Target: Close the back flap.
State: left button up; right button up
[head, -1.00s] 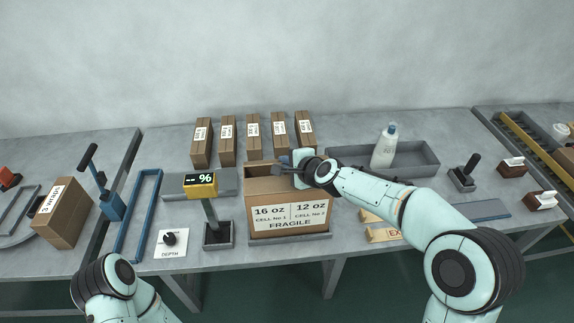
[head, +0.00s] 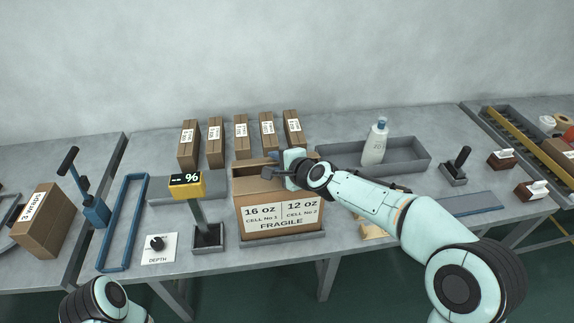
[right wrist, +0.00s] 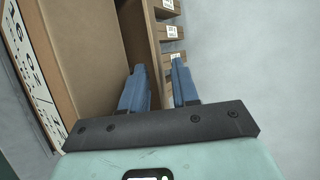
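The cardboard box (head: 279,217), with a white label reading 16 oz, 12 oz and FRAGILE, stands upright on the bench. Its top is at least partly open, with a strip of cardboard (head: 248,163) standing along its back side; I cannot tell whether this is the back flap or the wall. My right gripper (head: 271,174) is over the box's top near its back. In the right wrist view, its two blue fingers (right wrist: 160,88) are apart, near the box's back edge (right wrist: 142,35). My left gripper is out of view.
Several small labelled cartons (head: 241,132) stand in a row behind the box. A post with a yellow display (head: 187,186) stands at its left. A grey tray (head: 410,160) with a white bottle (head: 375,143) lies at the right. Wooden blocks (head: 372,230) lie right of the box.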

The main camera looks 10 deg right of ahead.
jog(key=v, duration=1.3)
